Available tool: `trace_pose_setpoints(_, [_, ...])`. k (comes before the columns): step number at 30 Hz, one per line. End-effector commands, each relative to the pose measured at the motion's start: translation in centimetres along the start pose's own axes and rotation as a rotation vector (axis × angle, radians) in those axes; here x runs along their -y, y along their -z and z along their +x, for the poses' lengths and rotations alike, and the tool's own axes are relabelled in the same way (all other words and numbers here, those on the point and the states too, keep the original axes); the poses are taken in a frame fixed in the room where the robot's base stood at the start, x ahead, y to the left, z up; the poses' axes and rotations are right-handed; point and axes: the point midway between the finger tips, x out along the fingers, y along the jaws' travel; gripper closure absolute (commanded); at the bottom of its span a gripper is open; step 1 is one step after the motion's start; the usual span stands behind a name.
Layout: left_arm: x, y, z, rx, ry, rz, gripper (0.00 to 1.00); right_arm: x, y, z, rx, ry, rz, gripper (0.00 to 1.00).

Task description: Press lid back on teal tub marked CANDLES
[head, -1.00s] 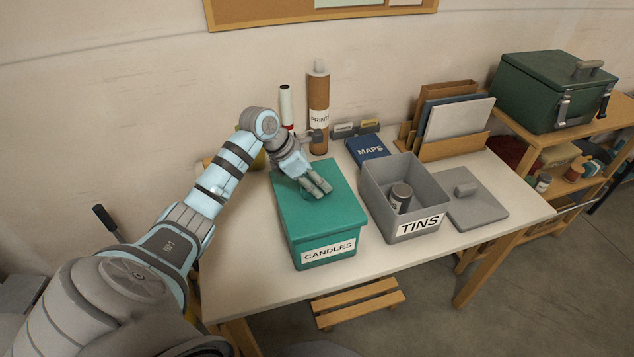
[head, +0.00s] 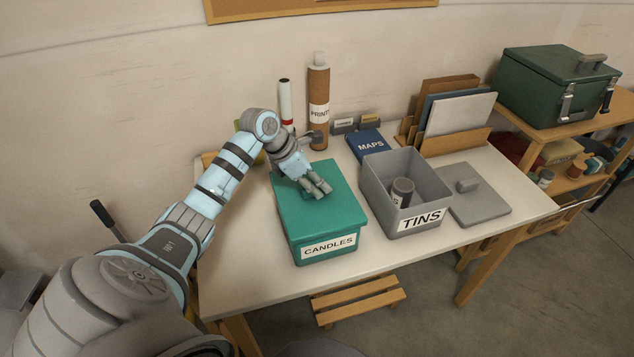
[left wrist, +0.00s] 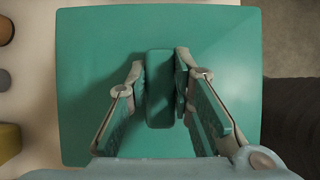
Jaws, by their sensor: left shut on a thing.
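The teal tub marked CANDLES (head: 329,247) stands on the table. Its teal lid (head: 330,210) lies on top and looks level over the tub. From this angle I cannot tell whether the rim is fully pressed down. My left gripper (head: 318,191) is over the lid and shut on its teal handle. In the left wrist view the handle (left wrist: 159,88) is between the two fingers (left wrist: 160,95), with the flat lid (left wrist: 100,45) spread out below. The fingers hide most of the handle in the head view. My right gripper is in no view.
A grey open tub marked TINS (head: 372,190) holds a can (head: 402,191); its grey lid (head: 485,205) lies to its right. A blue MAPS box (head: 368,147), a PRINTS tube (head: 319,105) and a file rack (head: 450,143) stand behind. The table's front strip is clear.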

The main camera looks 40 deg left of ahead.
Motion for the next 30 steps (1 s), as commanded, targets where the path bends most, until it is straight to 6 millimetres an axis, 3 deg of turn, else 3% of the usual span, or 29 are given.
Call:
trace_pose_setpoints(2, [0.0, 0.1, 0.3, 0.000, 0.000, 0.000, 1.00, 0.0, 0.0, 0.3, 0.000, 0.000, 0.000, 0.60])
trace_pose_setpoints(3, [0.0, 0.2, 0.3, 0.000, 0.000, 0.000, 0.78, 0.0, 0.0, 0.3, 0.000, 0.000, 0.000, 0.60])
trace_pose_setpoints(7, [0.0, 0.1, 0.2, 0.000, 0.000, 0.000, 0.57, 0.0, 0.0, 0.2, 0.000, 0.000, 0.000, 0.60])
trace_pose_setpoints(16, [0.0, 0.1, 0.1, 0.000, 0.000, 0.000, 0.56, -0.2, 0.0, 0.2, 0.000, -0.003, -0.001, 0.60])
trace_pose_setpoints(19, [-0.1, 0.1, -0.8, 0.001, -0.003, 0.001, 0.56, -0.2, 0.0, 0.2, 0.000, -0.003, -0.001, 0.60])
trace_pose_setpoints(30, [-0.1, 0.2, -10.1, -0.001, -0.004, 0.001, 0.56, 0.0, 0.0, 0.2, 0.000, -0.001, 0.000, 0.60])
